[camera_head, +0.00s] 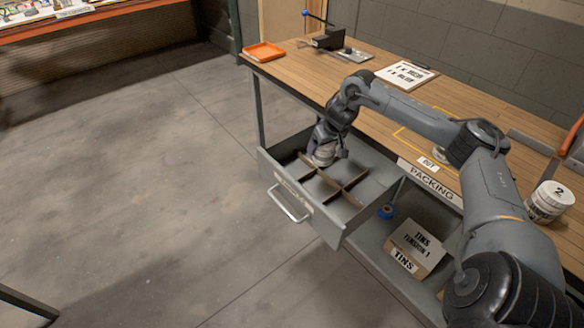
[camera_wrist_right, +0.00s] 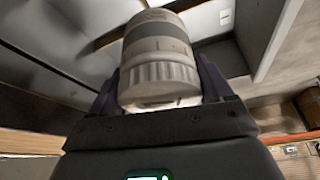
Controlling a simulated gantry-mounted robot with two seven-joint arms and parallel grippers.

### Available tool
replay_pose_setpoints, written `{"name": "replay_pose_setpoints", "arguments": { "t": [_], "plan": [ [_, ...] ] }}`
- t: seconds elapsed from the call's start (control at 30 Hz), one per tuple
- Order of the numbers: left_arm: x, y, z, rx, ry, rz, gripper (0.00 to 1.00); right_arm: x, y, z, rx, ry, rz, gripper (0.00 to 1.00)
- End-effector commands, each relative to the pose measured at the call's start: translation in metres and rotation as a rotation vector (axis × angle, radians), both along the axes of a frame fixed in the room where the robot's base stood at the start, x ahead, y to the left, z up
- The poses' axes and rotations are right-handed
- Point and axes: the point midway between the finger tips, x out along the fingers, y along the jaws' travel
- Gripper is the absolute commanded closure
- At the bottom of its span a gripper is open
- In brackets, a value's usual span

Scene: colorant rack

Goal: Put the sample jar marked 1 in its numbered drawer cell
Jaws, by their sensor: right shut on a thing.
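My right gripper (camera_head: 322,146) is over the open drawer (camera_head: 345,222), at its far left part. It is shut on a white jar (camera_head: 324,156) with a ribbed lid. In the right wrist view the jar (camera_wrist_right: 158,55) sits between the two dark fingers, and its number does not show. The drawer has brown dividers (camera_head: 322,180) that part it into cells. I cannot tell whether the jar touches the drawer floor. A second white jar, marked 2 (camera_head: 550,202), stands on the bench at the right. My left gripper is not in view.
The wooden bench (camera_head: 385,54) holds an orange tray (camera_head: 263,52), a dark clamp-like device (camera_head: 330,39) and a printed sheet (camera_head: 407,75). A box marked TINS (camera_head: 415,248) sits on the shelf below. The floor left of the drawer is clear.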

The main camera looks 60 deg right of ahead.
Motion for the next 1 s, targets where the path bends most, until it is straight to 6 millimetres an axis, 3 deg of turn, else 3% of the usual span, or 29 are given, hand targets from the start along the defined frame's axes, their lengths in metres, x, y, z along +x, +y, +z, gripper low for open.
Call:
{"name": "replay_pose_setpoints", "arguments": {
  "t": [0.23, 0.7, 1.0],
  "plan": [
    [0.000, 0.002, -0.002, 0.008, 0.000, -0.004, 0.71, 0.025, 0.006, -0.012, 0.008, -0.008, 0.001, 0.64],
    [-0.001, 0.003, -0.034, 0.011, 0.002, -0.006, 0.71, 0.098, 0.012, -0.062, 0.004, -0.003, -0.001, 0.64],
    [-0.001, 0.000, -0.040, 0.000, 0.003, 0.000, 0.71, 0.113, 0.014, -0.070, 0.001, 0.000, 0.000, 0.64]
  ]
}}
